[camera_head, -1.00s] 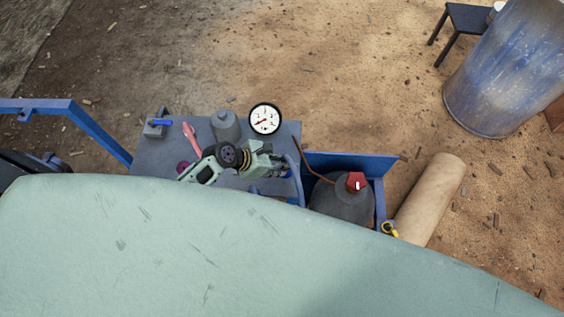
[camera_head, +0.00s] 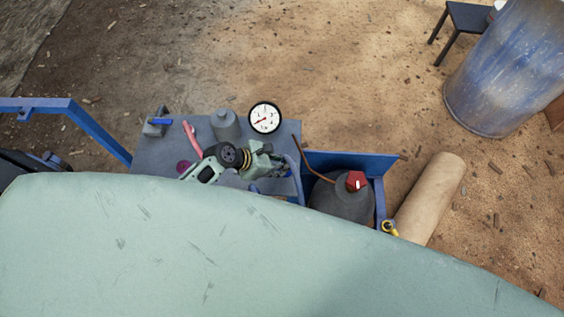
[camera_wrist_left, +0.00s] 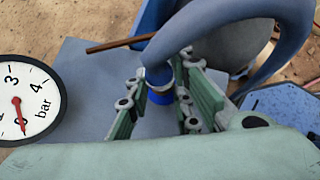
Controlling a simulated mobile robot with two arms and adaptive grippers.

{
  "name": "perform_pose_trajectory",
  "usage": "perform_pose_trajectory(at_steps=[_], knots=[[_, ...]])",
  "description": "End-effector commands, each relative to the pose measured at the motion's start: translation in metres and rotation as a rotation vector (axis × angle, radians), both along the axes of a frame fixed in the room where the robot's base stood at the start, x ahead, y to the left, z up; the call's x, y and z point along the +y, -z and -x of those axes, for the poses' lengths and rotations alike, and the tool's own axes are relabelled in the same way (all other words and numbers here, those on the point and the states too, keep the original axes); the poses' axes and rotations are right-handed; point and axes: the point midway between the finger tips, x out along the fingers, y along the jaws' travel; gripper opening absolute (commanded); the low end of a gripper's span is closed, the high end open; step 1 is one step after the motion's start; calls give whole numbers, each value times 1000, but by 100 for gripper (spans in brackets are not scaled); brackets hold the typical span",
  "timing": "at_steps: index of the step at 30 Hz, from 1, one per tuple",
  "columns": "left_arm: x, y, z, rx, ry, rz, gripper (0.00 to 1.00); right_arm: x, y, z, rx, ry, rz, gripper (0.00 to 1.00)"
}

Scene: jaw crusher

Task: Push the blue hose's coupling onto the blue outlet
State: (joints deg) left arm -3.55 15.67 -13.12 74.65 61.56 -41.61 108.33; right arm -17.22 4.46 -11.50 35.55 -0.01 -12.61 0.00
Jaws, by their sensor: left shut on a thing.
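My left gripper (camera_head: 274,166) is over the grey bench top at the centre of the head view. In the left wrist view its green fingers (camera_wrist_left: 160,102) are shut around the end of the blue hose (camera_wrist_left: 215,28). A metal ring, the coupling (camera_wrist_left: 160,88), shows between the fingers. A bright blue band (camera_wrist_left: 160,98) sits just under it; I cannot tell whether this is part of the coupling or the blue outlet, or whether they touch. The hose arches up and to the right. In the head view the hose (camera_head: 293,172) is small and partly hidden. My right gripper is not in view.
A pressure gauge (camera_head: 265,118) stands beside the gripper, with a grey cylinder (camera_head: 226,125) and a pink-handled tool (camera_head: 192,139) to its left. A blue-handled valve (camera_head: 158,122) is farther left. A dark rounded vessel with a red knob (camera_head: 356,181) stands to the right.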

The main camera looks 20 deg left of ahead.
Motion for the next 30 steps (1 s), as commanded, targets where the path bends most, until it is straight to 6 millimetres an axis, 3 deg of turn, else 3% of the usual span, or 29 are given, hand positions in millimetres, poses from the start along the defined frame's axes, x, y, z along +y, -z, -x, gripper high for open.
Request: perform_pose_trajectory(at_steps=[8,9,16,30], knots=[[0,8,0,-1,-1,0,0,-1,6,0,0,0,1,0],[0,8,-1,-1,-1,0,21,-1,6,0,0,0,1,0],[0,7,0,-1,0,1,41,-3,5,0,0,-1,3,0],[7,1,5,-1,-1,-2,42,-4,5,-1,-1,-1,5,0]])
